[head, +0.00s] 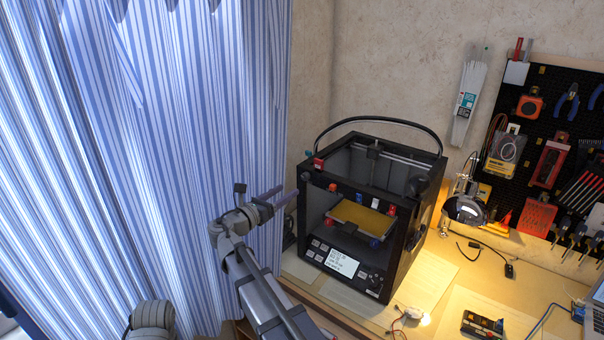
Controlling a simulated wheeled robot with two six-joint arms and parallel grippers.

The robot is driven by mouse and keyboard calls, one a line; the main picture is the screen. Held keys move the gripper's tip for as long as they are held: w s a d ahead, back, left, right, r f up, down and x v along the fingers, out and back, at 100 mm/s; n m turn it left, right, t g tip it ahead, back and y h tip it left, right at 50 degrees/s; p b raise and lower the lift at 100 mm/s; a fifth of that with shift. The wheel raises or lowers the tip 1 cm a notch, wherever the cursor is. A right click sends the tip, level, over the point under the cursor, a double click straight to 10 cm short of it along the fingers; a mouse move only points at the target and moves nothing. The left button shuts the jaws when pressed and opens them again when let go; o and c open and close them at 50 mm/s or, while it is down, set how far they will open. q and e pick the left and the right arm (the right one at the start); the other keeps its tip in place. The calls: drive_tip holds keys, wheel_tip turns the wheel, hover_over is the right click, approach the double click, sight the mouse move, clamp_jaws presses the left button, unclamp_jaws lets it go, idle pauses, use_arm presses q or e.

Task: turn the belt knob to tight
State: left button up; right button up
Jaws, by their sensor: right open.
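A black box-shaped 3D printer (408,215) stands on the desk. A dark round knob (375,281) sits right of the lit screen (342,262). I cannot tell which one is the belt knob or how it is set. My right gripper (286,197) is open, left of the printer's upper front, and appears empty. My left gripper is not in view.
A striped curtain (150,130) hangs at the left. A black cable arches over the printer. A desk lamp (464,208) stands right of it. A tool pegboard (540,135) is on the right wall. Small electronics and a laptop (596,318) lie on the desk.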

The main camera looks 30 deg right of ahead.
sight(304, 178)
drive_tip(key=x, duration=0.8)
drive_tip(key=shift+w+r, duration=0.1)
drive_tip(key=shift+w, duration=0.1)
clamp_jaws()
idle(0.4)
